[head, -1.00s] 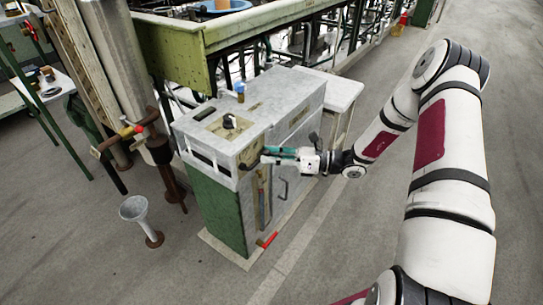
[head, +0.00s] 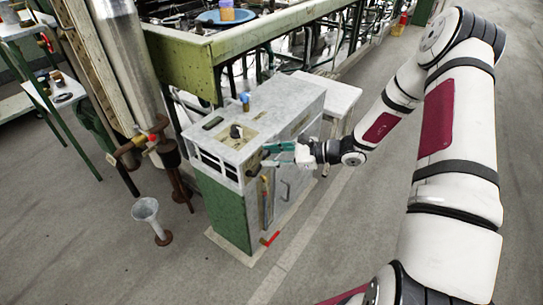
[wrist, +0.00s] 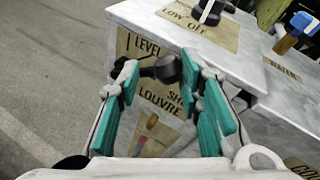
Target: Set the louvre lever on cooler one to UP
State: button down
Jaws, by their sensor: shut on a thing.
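The cooler (head: 222,205) is a green and grey cabinet with a pale top; slatted openings show on its front. On its side is a plate (wrist: 128,43) with partly covered wording, "LEVEL", "LOUVRE" and "SH…". The black louvre lever (wrist: 166,69) with a round knob stands out from this plate. My gripper (wrist: 160,92) has its teal fingers on both sides of the lever and is shut on it; the fingers hide part of it. In the head view my gripper (head: 276,153) is at the cooler's upper side edge. I cannot read the lever's exact setting.
The cooler's top has a black knob (wrist: 209,11) on a plate marked "LOW" and "OFF", and a blue-handled tap (wrist: 294,33) by a "WATER" label. A red-ended handle (head: 270,239) is low on the side.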

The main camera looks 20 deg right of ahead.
jog(key=shift+w+a+r+n, duration=0.2)
jog(key=shift+a+r+n, duration=0.1)
jog(key=shift+r, duration=0.15)
jog(key=c, duration=1.2)
grip_release()
jog(key=shift+a, duration=0.1)
jog(key=shift+s+f, duration=0.1)
jog(key=shift+s+h, duration=0.1)
jog(key=shift+h, duration=0.2)
jog(key=shift+s+d, duration=0.1)
jog(key=shift+d, duration=0.25)
jog(key=v, duration=1.1)
jog(key=shift+s, duration=0.2)
jog(key=shift+d, duration=0.1)
